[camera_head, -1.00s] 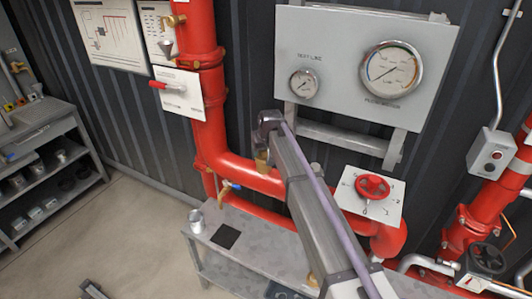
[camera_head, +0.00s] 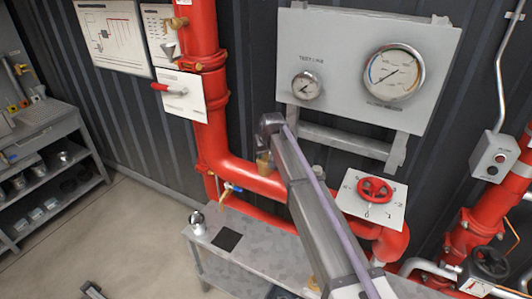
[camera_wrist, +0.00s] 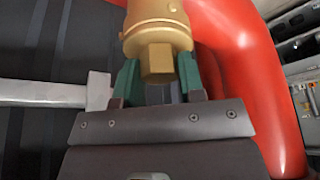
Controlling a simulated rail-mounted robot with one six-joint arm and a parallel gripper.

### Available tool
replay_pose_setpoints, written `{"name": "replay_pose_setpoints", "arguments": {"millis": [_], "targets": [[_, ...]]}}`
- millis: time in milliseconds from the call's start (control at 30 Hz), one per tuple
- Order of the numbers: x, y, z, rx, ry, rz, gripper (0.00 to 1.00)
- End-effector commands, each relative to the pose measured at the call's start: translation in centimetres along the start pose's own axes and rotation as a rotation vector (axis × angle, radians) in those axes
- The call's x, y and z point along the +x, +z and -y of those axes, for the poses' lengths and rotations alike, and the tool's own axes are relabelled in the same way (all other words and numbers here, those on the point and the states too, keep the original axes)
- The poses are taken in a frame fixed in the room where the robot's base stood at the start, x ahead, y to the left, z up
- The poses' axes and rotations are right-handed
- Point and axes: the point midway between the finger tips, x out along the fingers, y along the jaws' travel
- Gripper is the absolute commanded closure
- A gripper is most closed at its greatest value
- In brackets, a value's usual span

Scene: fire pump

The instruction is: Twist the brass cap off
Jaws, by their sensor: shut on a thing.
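The brass cap (camera_wrist: 158,25) is at the top middle of the wrist view, a stepped round body with a hexagonal end facing my gripper. My gripper's green fingers (camera_wrist: 158,78) stand on both sides of it and are shut on it. My arm hides part of that area, and the finger contact is too small to see there.
A grey bench (camera_head: 255,245) with a metal cup (camera_head: 197,221) stands below the pipe. A small valve (camera_head: 226,190) is above it. A gauge panel (camera_head: 335,60) and a red handwheel (camera_head: 374,190) are close to my arm.

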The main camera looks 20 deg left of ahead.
Motion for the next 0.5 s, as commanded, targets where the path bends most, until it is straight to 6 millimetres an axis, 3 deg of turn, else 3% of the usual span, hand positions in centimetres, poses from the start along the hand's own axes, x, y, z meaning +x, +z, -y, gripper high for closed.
{"name": "replay_pose_setpoints", "arguments": {"millis": [200,300,500], "targets": [[0.0,0.01,0.0,0.0,0.0,0.0,0.92],[0.01,-0.01,-0.05,-0.025,-0.011,0.001,0.92],[0.08,-0.16,-0.25,-0.358,-0.151,0.001,0.92]]}}
